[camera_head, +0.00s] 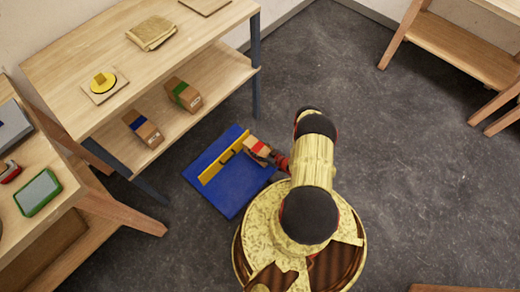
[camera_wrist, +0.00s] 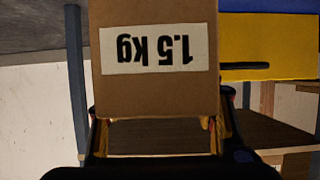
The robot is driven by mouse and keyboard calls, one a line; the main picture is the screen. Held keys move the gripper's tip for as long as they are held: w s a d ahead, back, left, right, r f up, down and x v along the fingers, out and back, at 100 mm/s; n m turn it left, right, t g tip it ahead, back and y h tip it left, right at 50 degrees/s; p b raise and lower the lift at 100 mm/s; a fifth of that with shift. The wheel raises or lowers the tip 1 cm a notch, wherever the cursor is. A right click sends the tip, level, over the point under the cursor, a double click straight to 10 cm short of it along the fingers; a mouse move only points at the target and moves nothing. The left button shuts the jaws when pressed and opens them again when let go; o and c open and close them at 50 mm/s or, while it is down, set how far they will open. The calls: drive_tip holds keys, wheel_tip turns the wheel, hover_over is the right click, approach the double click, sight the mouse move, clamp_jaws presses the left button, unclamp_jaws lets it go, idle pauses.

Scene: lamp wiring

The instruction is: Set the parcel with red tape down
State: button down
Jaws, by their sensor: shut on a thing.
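The parcel with red tape (camera_head: 256,147) is a small brown box in my gripper (camera_head: 273,155). It appears over or beside the right edge of a flat blue surface (camera_head: 232,196) in the head view; its height above that cannot be told. In the wrist view the parcel (camera_wrist: 155,88) fills the upper middle, with a white label reading "1.5 kg" upside down. My gripper's fingers (camera_wrist: 160,122) are shut on its two sides. The red tape does not show in the wrist view.
A yellow bar (camera_head: 211,171) crosses the blue surface. A wooden shelf unit (camera_head: 190,50) stands behind it, with a blue-taped parcel (camera_head: 143,129) and a green-taped parcel (camera_head: 183,95) on its lower shelf. Grey floor (camera_head: 340,75) is clear at right.

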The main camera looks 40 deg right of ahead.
drive_tip(key=shift+w+f, duration=0.25)
drive_tip(key=shift+w, duration=0.1)
drive_tip(key=shift+w+f+b, duration=0.1)
drive_tip(key=shift+f+b, duration=0.75)
drive_tip(key=shift+f, duration=0.7)
drive_tip(key=shift+f, duration=0.1)
drive_tip(key=c, duration=0.7)
unclamp_jaws()
drive_tip(key=shift+a+f, duration=0.1)
